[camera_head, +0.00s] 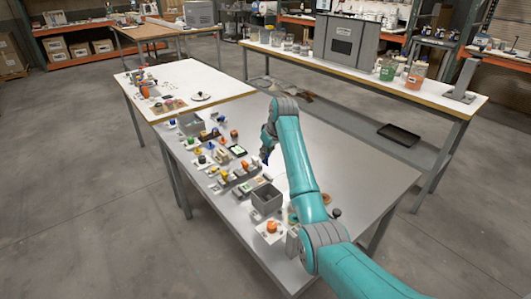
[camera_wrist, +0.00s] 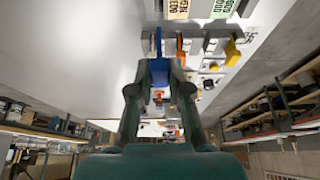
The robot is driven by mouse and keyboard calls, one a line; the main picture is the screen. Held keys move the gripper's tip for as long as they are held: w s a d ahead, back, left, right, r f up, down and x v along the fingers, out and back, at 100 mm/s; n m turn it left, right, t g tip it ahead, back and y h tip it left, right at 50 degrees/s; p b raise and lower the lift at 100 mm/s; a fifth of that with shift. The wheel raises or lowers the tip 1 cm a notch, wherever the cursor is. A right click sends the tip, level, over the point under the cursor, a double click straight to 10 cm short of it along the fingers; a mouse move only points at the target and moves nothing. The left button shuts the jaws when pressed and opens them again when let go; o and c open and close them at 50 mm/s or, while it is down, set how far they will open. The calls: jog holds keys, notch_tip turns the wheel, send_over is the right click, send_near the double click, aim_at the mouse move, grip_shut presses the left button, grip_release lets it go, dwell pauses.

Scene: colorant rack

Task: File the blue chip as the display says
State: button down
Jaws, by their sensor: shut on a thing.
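My gripper (camera_wrist: 158,66) is shut on the blue chip (camera_wrist: 158,42), which stands out beyond the fingertips in the wrist view. In the head view my gripper (camera_head: 267,146) is over the grey table, right of the small items, and the chip is small and dark there. A small display with a pale green screen (camera_head: 238,151) stands among these items; its text is too small to read. A long grey rack (camera_head: 232,181) with colored pieces is nearer. The wrist view shows an orange label (camera_wrist: 178,8) and a green label (camera_wrist: 222,8), upside down and cut off.
A grey open bin (camera_head: 266,201) and an orange knob on a white plate (camera_head: 271,227) are at the near end. Another grey bin (camera_head: 190,123) is at the far end. A yellow piece (camera_wrist: 232,52) shows in the wrist view.

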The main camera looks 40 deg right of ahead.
aim_at(266, 164)
jog(key=shift+f, duration=0.25)
jog(key=shift+f, duration=2.5)
jog(key=shift+f, duration=1.3)
dwell(0.5)
jog(key=c, duration=0.7)
grip_release()
jog(key=shift+r, duration=3.55)
